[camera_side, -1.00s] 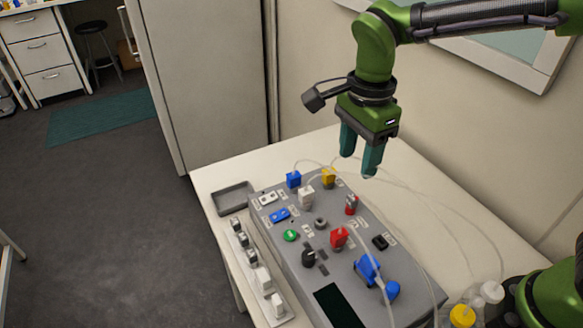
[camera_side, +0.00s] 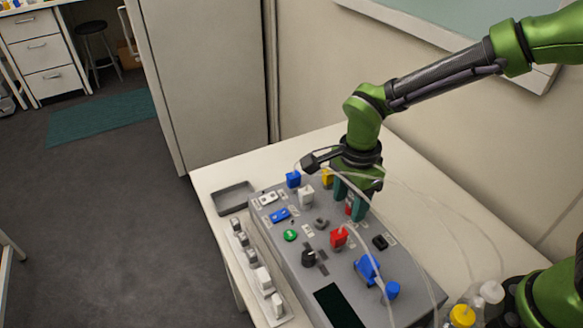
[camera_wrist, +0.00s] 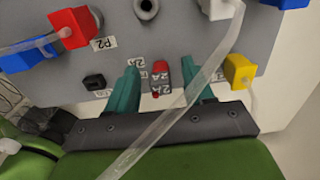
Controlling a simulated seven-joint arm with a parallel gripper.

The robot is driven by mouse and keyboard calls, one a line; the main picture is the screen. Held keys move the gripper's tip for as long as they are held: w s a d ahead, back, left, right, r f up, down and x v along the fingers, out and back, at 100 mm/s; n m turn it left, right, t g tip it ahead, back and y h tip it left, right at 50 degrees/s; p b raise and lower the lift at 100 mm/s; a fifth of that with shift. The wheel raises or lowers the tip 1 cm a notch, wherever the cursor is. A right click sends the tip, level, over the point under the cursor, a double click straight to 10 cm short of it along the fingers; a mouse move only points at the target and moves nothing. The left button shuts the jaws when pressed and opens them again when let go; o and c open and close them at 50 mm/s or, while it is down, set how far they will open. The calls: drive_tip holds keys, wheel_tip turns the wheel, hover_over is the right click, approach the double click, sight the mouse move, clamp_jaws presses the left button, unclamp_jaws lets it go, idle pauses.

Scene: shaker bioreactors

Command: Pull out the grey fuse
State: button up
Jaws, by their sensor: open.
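A small fuse (camera_wrist: 161,72), red with a greyish face, stands on the panel between two "2A" labels in the wrist view. Only a red sliver of it (camera_side: 348,209) shows between the fingers in the side view. I cannot make out a fully grey fuse. My gripper (camera_side: 349,207) is low over the panel's far right side, pointing down, with its teal fingers open. In the wrist view my gripper (camera_wrist: 164,76) has one finger on each side of the fuse, with gaps. Contact cannot be told.
The grey control panel (camera_side: 290,262) carries a red plug (camera_side: 339,238), a black switch (camera_side: 380,242), blue plugs (camera_side: 367,268) and a yellow plug (camera_side: 327,177). A clear tube (camera_wrist: 190,85) crosses the wrist view close to my gripper. An empty grey tray (camera_side: 233,198) lies left.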

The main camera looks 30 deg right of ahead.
sight(351, 198)
clamp_jaws()
drive_tip(key=shift+r, duration=1.7)
idle(0.3)
drive_tip(key=shift+r, duration=1.4)
